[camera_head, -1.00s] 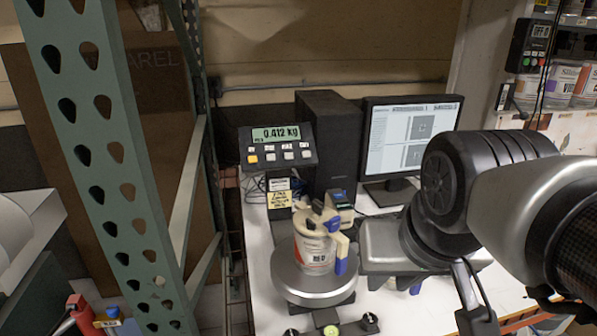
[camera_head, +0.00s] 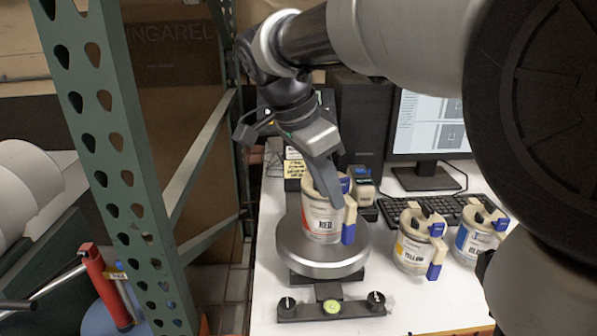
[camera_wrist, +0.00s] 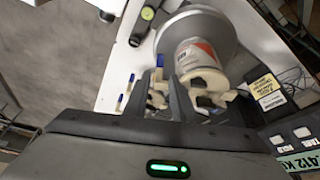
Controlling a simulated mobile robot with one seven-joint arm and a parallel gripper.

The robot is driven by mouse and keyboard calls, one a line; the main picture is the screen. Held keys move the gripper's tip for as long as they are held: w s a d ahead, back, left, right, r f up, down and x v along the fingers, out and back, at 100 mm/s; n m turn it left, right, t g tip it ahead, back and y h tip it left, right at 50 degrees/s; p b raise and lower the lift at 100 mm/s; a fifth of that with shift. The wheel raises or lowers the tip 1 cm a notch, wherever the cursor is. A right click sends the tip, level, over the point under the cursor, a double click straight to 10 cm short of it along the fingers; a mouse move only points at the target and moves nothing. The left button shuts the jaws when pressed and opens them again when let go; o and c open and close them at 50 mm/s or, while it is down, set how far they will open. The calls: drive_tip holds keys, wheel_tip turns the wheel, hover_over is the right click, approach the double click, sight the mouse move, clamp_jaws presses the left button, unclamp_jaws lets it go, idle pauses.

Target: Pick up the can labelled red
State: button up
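The can labelled RED (camera_head: 321,226) is white with a red band and a cream-and-blue lid fitting. It stands upright on the round grey plate of the scale (camera_head: 300,262). My gripper (camera_head: 325,188) reaches down over the can's top from above, with a dark finger in front of its upper part. The far finger is mostly hidden in the head view. I see no clear grip on the can.
A YELLOW can (camera_head: 412,252) and a blue-labelled can (camera_head: 476,242) stand right of the scale, near a keyboard (camera_head: 390,212) and a monitor (camera_head: 425,125). A green perforated post (camera_head: 110,150) stands at the left. The table's front right is clear.

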sight(344, 225)
drive_tip(key=b+x, duration=0.1)
drive_tip(key=x, duration=1.1)
clamp_jaws()
